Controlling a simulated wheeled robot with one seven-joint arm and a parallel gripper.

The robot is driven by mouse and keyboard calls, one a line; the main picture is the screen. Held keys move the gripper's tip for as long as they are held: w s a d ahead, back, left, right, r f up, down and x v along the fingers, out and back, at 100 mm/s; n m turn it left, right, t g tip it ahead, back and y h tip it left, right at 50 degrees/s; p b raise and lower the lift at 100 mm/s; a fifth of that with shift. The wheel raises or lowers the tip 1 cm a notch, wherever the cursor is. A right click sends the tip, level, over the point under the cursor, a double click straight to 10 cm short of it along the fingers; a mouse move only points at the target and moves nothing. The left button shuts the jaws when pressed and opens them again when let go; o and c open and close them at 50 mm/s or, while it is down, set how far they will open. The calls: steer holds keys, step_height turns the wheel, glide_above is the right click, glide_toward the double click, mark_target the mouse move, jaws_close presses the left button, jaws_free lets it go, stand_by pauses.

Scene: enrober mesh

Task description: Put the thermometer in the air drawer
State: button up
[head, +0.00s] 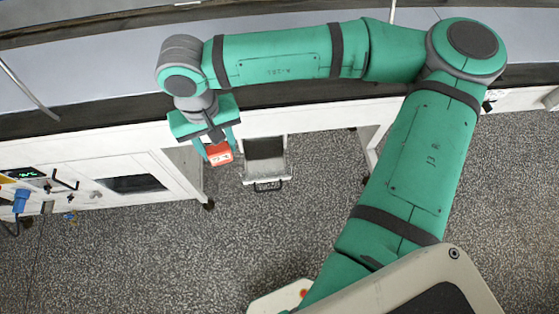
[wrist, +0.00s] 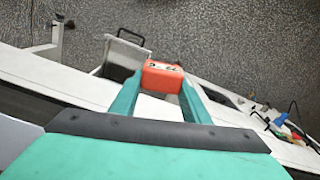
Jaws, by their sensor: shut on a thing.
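A red-orange boxy thing with a pale marked face, which I take to be the thermometer (head: 219,155), is held between the fingertips of my gripper (head: 218,148). It also shows between the two green fingers in the wrist view (wrist: 162,76). An open drawer with a dark handle (head: 266,179) juts from the white machine front, just right of the gripper in the head view. It shows left of the held thing in the wrist view (wrist: 124,56). I cannot read a label on the drawer. The thermometer is apart from the drawer.
The white machine front (head: 325,118) runs along behind the drawer. A panel with a green display (head: 27,173), knobs and a blue plug (head: 20,200) stands at the left.

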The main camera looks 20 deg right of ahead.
steer(key=w+d+f+m, duration=0.2)
steer(key=w+d+f, duration=0.1)
steer(key=d+f, duration=0.85)
glide_toward(266, 164)
steer(key=shift+s+a+f, duration=0.25)
steer(key=shift+s, duration=0.2)
steer(key=shift+s+a+f, duration=0.25)
steer(key=shift+s, duration=0.2)
steer(key=shift+f, duration=2.3)
steer(key=shift+f, duration=0.1)
steer(key=o, duration=1.2)
steer(key=shift+c, duration=0.2)
